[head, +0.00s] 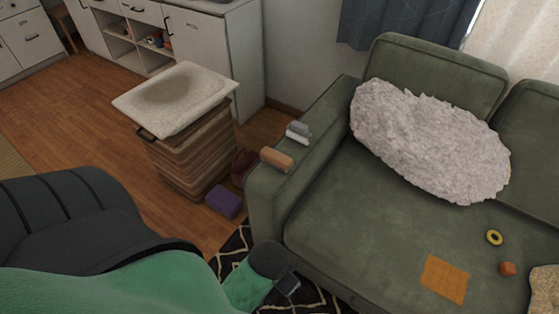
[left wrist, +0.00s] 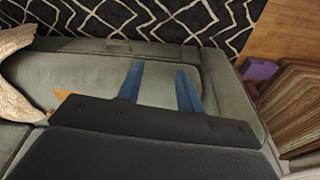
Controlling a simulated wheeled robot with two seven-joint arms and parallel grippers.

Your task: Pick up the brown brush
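A small brown, rounded block (head: 277,159), which looks like the brown brush, lies on top of the sofa's left armrest. It is not clearly visible in the left wrist view. My left gripper (head: 289,285) is in front of the sofa at the bottom of the head view, apart from the brown block. In the left wrist view my left gripper (left wrist: 159,68) has its two blue fingers spread, with nothing between them. My right gripper is in neither view.
A grey-and-white item (head: 298,131) lies behind the block on the armrest. A fluffy throw (head: 430,140), yellow ring (head: 494,237), orange cube (head: 508,268) and orange cloth (head: 444,279) lie on the green sofa (head: 340,225). A lidded brown hamper (head: 195,155) and purple box (head: 224,202) stand left.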

